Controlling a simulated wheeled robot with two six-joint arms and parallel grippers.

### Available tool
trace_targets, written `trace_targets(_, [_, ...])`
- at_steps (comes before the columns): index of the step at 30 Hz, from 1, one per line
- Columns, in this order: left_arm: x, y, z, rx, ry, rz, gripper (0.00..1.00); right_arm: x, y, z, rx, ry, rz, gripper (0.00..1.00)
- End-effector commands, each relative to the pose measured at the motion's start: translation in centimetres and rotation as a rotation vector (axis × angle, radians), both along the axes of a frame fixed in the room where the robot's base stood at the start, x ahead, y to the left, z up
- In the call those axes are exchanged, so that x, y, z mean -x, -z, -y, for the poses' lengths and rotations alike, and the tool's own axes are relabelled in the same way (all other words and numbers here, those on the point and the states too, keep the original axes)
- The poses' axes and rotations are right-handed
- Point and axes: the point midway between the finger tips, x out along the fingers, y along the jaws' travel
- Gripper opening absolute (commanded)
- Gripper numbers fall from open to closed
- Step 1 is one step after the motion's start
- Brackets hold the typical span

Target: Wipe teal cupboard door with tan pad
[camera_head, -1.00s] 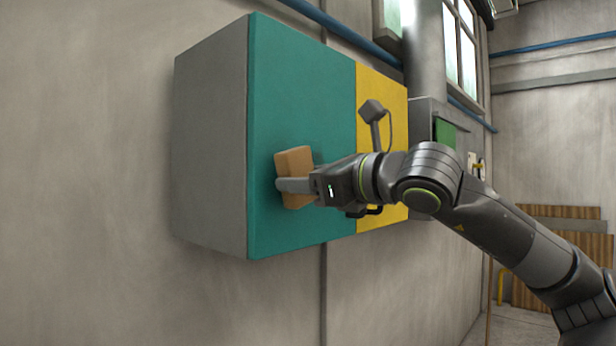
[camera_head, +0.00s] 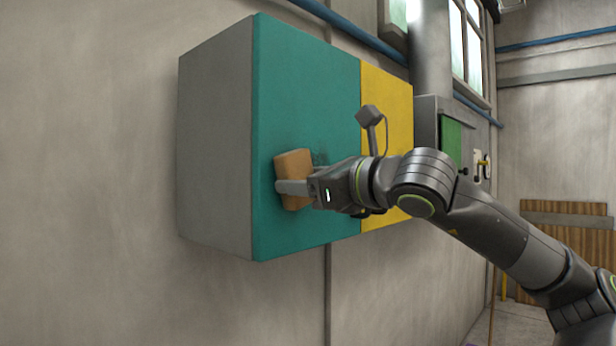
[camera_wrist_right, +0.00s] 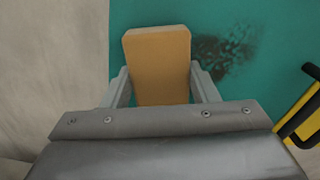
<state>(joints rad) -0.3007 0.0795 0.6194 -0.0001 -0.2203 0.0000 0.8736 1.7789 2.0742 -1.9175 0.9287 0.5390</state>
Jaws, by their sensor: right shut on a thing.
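The teal cupboard door (camera_head: 300,85) is the left front of a grey wall cupboard. My right gripper (camera_head: 285,187) is shut on the tan pad (camera_head: 294,163) and holds it at the lower left part of the door. In the right wrist view the pad (camera_wrist_right: 158,65) sits between the two fingers (camera_wrist_right: 163,90). A dark speckled smudge (camera_wrist_right: 222,52) lies on the teal door to the right of the pad; part of it shows in the head view (camera_head: 320,158). I cannot tell whether the pad touches the door. My left gripper is not in view.
A yellow door (camera_head: 385,100) adjoins the teal one on the right, with a black handle (camera_wrist_right: 300,115) in the right wrist view. A blue pipe (camera_head: 345,32) runs along the wall above the cupboard. The wall (camera_head: 90,150) to the left is bare.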

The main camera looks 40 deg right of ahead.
Motion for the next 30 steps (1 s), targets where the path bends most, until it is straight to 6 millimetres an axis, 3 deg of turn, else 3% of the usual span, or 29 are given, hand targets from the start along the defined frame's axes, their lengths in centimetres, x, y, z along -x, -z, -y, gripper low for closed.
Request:
trace_targets(10, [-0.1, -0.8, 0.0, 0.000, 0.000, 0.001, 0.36, -0.6, -0.1, -0.1, 0.001, 0.000, 0.000, 0.35])
trace_targets(21, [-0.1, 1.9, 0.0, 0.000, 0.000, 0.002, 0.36, -0.6, 0.4, 2.3, -0.002, 0.001, 0.002, 0.35])
trace_targets(30, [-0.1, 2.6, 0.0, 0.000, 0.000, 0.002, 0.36, -0.7, 0.0, 3.8, 0.000, 0.001, 0.001, 0.35])
